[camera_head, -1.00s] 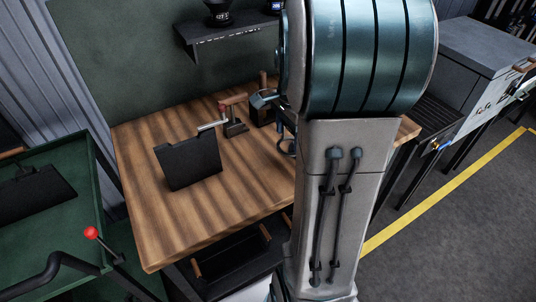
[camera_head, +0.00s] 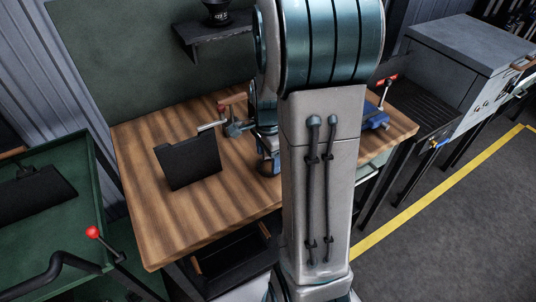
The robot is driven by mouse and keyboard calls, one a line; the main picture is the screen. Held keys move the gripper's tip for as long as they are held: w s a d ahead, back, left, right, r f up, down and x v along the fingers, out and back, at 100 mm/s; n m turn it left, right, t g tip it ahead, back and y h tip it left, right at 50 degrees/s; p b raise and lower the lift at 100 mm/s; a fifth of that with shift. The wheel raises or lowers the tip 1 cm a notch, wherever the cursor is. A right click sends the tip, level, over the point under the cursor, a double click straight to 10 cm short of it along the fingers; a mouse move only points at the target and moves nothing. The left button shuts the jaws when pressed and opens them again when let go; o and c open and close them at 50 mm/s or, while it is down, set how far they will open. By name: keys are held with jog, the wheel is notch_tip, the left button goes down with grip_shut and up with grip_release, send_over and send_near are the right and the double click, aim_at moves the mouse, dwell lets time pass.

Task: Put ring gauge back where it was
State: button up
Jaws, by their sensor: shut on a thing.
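My gripper (camera_head: 267,160) shows only in part at the left edge of my arm, low over the middle of the wooden bench (camera_head: 170,225). It is shut on a small dark thing, taken to be the ring gauge (camera_head: 268,168), whose shape is too small and too covered to make out. My arm hides much of the bench behind and to the right of the gripper. I cannot tell whether the held thing touches the bench top. No marked resting place for the ring gauge can be made out.
A black upright holder (camera_head: 188,163) stands on the bench left of my gripper. A small red-handled tool (camera_head: 234,126) stands behind it. A blue vise (camera_head: 375,117) is at the right end. A dark shelf (camera_head: 215,38) hangs above. The bench's front left is clear.

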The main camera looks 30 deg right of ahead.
jog(key=shift+f, duration=0.2)
jog(key=o, duration=1)
jog(key=shift+r, duration=0.1)
